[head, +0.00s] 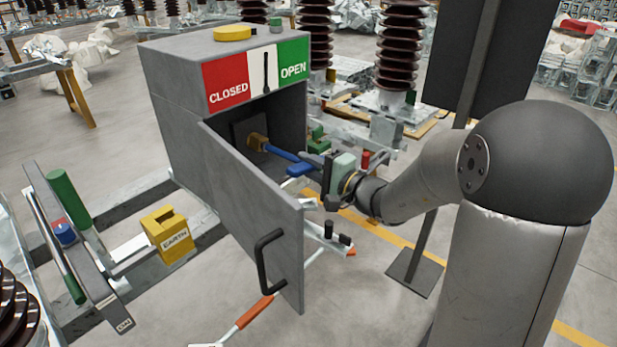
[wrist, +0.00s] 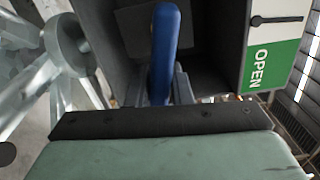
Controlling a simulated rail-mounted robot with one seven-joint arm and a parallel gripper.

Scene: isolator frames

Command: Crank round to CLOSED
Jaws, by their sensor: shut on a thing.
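A grey metal box (head: 175,85) stands with its door (head: 255,205) swung open towards me. Its front carries a red CLOSED panel (head: 226,83), a white strip with a black pointer (head: 265,70) standing about upright, and a green OPEN panel (head: 293,61), which also shows in the wrist view (wrist: 262,65). A blue crank handle (head: 285,155) reaches out of the box's dark opening from a brown hub (head: 257,142). In the wrist view the blue handle (wrist: 164,50) runs down between my jaws. My gripper (head: 318,170) is shut on the handle; the fingertips are partly hidden.
The open door with its black pull handle (head: 268,262) stands left of my gripper. A yellow EARTH block (head: 167,235) and a green cylinder (head: 69,198) lie at left. A dark post (head: 425,235) stands behind my arm. Brown insulators (head: 398,50) stand behind.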

